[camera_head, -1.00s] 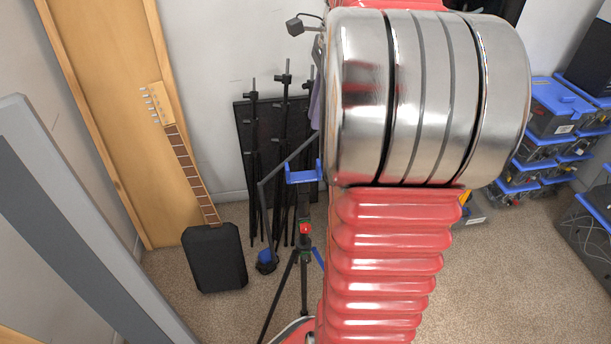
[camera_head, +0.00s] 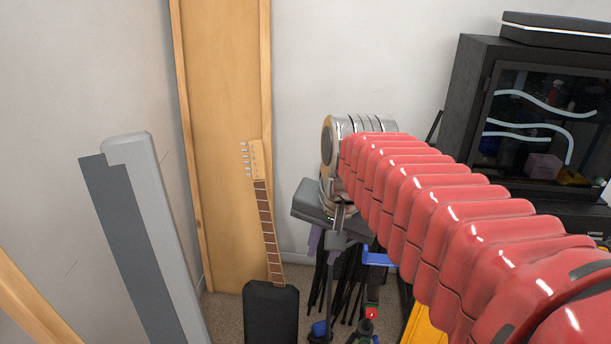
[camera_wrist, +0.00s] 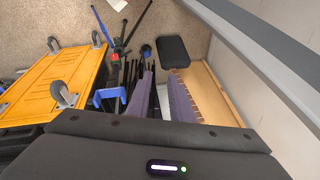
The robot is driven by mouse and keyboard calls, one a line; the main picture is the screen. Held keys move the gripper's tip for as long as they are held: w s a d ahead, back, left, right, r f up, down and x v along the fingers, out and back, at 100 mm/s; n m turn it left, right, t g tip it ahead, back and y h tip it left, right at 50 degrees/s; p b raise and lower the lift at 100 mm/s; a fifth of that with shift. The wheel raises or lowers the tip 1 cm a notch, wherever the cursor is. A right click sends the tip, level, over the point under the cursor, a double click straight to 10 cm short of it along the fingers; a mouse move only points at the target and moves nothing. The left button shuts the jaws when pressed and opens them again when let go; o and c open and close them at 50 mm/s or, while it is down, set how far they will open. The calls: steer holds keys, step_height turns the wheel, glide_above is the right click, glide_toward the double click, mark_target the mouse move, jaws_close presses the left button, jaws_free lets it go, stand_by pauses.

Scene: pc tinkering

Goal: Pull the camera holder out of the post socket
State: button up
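A blue bracket (camera_head: 377,258), which I take to be the camera holder, shows below my arm. It also shows in the wrist view (camera_wrist: 108,97), left of my fingers. A dark stand with a red knob (camera_head: 370,314) is below it. The post socket cannot be made out. My gripper (camera_head: 328,242) hangs to the left of the bracket, its dark body tilted.
A guitar neck (camera_head: 268,230) stands above a black case (camera_head: 271,312) before a wooden panel (camera_head: 222,140). Folded black stands (camera_head: 345,275) crowd the area behind the gripper. A yellow case (camera_wrist: 55,85) lies left of the bracket. A dark cabinet (camera_head: 470,110) stands right.

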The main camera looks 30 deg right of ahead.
steer(key=s+a+f+n+t, duration=0.2)
steer(key=s+a+f+n, duration=0.2)
steer(key=a+n, duration=0.4)
steer(key=shift+s+f+n, duration=0.3)
steer(key=shift+s+n, duration=0.3)
steer(key=shift+s, duration=0.1)
